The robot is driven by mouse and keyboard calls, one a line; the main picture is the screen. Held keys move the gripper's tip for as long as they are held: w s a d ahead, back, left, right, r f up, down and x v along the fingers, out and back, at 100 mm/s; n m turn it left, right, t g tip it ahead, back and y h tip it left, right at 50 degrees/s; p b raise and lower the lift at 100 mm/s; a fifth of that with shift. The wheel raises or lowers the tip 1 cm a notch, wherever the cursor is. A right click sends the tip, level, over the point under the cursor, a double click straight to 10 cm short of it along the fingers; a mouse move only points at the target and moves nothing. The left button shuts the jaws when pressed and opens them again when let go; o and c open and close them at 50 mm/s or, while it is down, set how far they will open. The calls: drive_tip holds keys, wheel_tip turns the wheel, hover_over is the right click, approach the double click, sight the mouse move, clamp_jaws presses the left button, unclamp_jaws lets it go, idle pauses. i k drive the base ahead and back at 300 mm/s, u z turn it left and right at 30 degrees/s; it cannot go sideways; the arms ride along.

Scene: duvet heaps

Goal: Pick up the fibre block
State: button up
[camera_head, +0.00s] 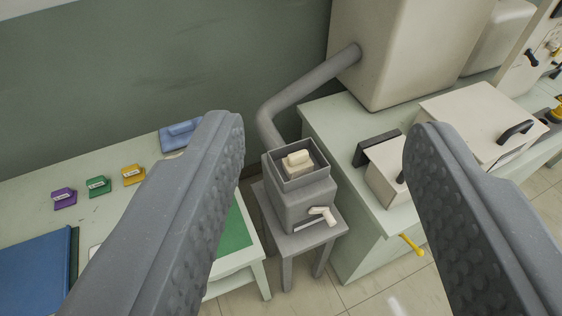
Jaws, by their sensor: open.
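A small cream block (297,160), which looks like the fibre block, sits in the open square top of a grey box-shaped machine (301,201). The machine stands on a small grey stool (285,243) in the middle of the view. My gripper (325,135) is open, with one textured finger on the left and one on the right. Nothing is between the fingers close up. The block shows in the gap between them, farther away and apart from both. The lower part of the block is hidden by the machine's rim.
A grey pipe (305,92) bends down behind the machine from a large cream cabinet (395,45). A pale counter (340,130) with cream boxes stands close on the right. A table at left holds purple (64,198), green (98,187) and yellow (133,174) pieces and a blue folder (35,275).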

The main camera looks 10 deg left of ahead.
sight(297, 164)
drive_tip(key=z, duration=0.05)
drive_tip(key=k, duration=0.65)
drive_tip(key=z, duration=0.35)
drive_tip(key=i, duration=1.7)
drive_tip(key=u, duration=0.2)
